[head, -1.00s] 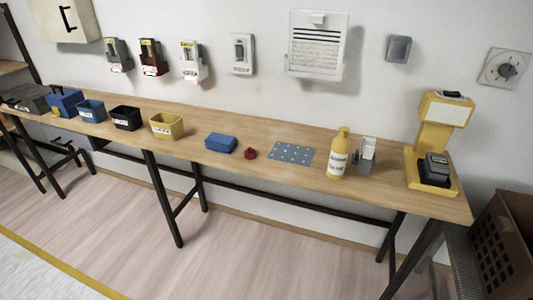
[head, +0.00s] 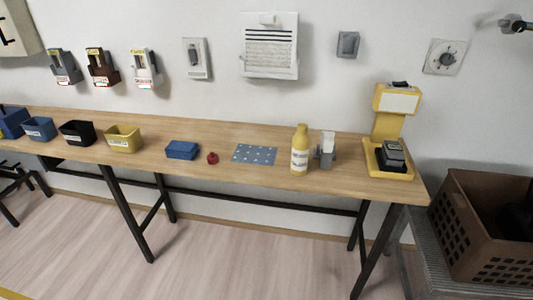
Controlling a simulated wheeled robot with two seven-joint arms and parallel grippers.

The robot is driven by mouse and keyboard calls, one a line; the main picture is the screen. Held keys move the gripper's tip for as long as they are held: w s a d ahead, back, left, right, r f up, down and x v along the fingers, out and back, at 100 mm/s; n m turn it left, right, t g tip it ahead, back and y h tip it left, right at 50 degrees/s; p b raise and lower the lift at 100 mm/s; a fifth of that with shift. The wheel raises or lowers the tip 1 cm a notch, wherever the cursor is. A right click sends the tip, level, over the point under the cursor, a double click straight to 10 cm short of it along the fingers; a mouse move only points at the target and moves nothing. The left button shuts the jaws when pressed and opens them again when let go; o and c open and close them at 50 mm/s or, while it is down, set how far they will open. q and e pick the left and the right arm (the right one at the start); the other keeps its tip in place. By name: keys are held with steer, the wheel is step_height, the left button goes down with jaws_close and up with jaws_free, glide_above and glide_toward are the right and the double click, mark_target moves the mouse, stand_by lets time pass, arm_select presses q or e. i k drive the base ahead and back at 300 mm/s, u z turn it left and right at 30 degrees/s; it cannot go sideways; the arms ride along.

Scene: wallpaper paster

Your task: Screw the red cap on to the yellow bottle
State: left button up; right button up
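The yellow bottle (head: 300,150) with a pale label stands upright on the right half of the wooden bench. The small red cap (head: 212,158) lies on the bench to its left, next to a blue block-like object (head: 182,150). A blue dotted mat (head: 254,154) lies flat between the cap and the bottle. The bottle's top looks yellow, and its opening is too small to make out. Neither of my grippers is in the head view.
The wooden bench (head: 225,179) has a clear front strip. A grey holder (head: 327,152) stands close right of the bottle, then a yellow device (head: 391,125). Yellow (head: 124,139) and black (head: 77,132) bins stand left. A brown crate (head: 480,235) is at the far right.

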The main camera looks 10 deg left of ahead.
mark_target(301, 141)
steer(key=u, duration=0.4)
steer(key=i, duration=1.5)
steer(key=u, duration=0.25)
